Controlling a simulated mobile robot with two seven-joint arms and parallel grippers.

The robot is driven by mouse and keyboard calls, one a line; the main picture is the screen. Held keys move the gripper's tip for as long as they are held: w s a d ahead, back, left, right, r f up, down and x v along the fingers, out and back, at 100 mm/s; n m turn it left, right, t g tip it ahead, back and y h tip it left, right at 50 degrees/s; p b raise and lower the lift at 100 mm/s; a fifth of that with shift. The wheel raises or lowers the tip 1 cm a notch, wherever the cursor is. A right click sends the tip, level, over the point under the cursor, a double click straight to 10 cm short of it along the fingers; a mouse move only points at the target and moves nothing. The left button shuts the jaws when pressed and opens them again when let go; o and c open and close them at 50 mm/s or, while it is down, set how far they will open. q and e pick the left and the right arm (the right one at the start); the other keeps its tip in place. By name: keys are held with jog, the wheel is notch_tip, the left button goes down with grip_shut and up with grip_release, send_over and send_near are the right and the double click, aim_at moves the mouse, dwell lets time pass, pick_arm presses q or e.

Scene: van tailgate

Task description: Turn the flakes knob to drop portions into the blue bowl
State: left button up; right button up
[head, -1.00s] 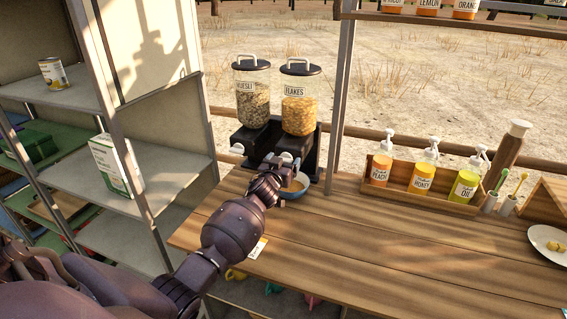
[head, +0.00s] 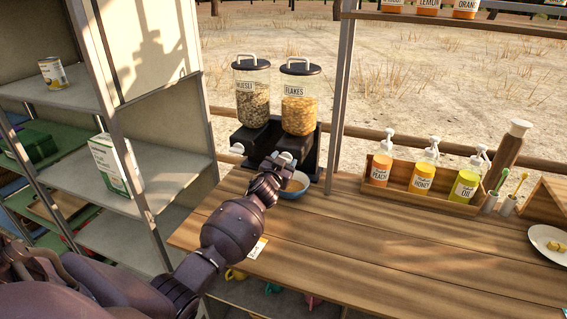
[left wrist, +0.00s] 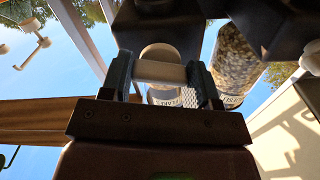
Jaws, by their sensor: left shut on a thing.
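The flakes dispenser (head: 299,98) is a clear canister of orange flakes with a black lid, on a black stand at the back of the wooden counter. Its white knob (head: 287,157) sticks out at the front; in the left wrist view the knob (left wrist: 160,72) lies between the fingers. My left gripper (head: 277,163) is shut on this knob, seen from below in the left wrist view (left wrist: 162,85). My right gripper is out of view.
The muesli dispenser (head: 252,95) stands just left, its white knob (head: 237,149) free. A metal shelf (head: 160,170) borders the left. The counter's middle (head: 340,245) is clear.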

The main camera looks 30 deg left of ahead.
pick_arm(q)
jog(key=m, duration=1.1)
jog(key=shift+m, duration=1.9)
jog(key=o, duration=0.9)
jog(key=shift+s, duration=0.15)
jog(key=v, duration=1)
jog(key=shift+s, duration=0.3)
